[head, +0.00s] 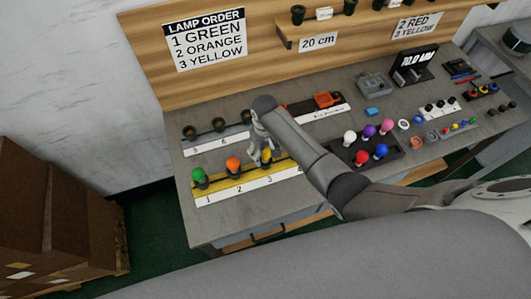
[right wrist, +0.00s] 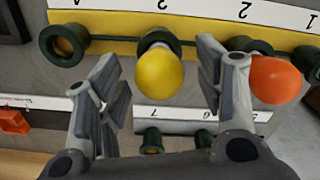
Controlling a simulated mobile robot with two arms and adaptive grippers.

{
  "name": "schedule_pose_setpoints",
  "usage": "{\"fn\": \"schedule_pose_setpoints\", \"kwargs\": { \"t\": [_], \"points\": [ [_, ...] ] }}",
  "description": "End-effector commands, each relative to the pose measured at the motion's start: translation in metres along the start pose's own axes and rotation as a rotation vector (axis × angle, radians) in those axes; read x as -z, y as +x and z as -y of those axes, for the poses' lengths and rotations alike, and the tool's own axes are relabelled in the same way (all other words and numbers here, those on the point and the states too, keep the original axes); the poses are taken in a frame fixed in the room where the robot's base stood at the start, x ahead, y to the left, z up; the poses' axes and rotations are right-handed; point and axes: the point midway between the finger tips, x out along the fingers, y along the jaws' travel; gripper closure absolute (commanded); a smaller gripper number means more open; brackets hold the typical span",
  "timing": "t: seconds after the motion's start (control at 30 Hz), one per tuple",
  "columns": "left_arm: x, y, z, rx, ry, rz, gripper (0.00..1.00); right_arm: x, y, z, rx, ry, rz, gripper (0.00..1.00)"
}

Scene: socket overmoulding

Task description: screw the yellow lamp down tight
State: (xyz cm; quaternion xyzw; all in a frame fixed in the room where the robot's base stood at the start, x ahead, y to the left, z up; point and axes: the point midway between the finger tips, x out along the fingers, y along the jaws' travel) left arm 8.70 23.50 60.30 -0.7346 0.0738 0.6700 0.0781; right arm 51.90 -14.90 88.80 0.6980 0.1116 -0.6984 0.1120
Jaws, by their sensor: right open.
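The yellow lamp (right wrist: 160,74) sits in the dark socket at position 3 of the yellow strip (head: 222,194). How deep it sits I cannot tell. In the head view the lamp (head: 266,155) is partly hidden by my right gripper (head: 262,152). In the right wrist view my right gripper (right wrist: 160,92) is open, with one finger on each side of the lamp and a visible gap to each. The orange lamp (right wrist: 274,79) is in the socket at position 2, close beside one finger. The green lamp (head: 199,174) is at position 1. My left gripper is not in view.
An empty socket (right wrist: 64,44) is at position 4. A row of empty sockets (head: 218,124) stands behind the yellow strip. A dark tray (head: 340,150) holds several coloured lamps to the right. The lamp order sign (head: 205,40) hangs on the wooden back panel.

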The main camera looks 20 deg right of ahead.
Motion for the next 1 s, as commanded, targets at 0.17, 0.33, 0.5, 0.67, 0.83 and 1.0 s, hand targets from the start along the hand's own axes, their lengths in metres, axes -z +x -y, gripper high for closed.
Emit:
{"fn": "schedule_pose_setpoints", "kwargs": {
  "t": [0.17,0.33,0.5,0.67,0.83,1.0],
  "points": [
    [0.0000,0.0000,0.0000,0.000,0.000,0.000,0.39,0.0004,-0.0004,-0.0007,-0.001,-0.187,-0.001,0.38],
    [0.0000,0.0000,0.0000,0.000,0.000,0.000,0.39,0.0002,-0.0003,-0.0005,-0.001,-0.245,0.000,0.38],
    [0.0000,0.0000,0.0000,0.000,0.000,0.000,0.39,0.0002,-0.0002,-0.0003,-0.001,-0.243,0.000,0.38],
    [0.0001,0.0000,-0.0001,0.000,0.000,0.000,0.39,0.0000,-0.0001,-0.0002,0.000,-0.241,0.000,0.41],
    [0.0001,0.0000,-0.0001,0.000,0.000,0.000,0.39,-0.0001,-0.0001,-0.0001,0.000,-0.241,0.000,0.63],
    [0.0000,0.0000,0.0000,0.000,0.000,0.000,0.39,-0.0001,0.0000,-0.0001,0.000,-0.240,0.000,0.79]
  ]
}}
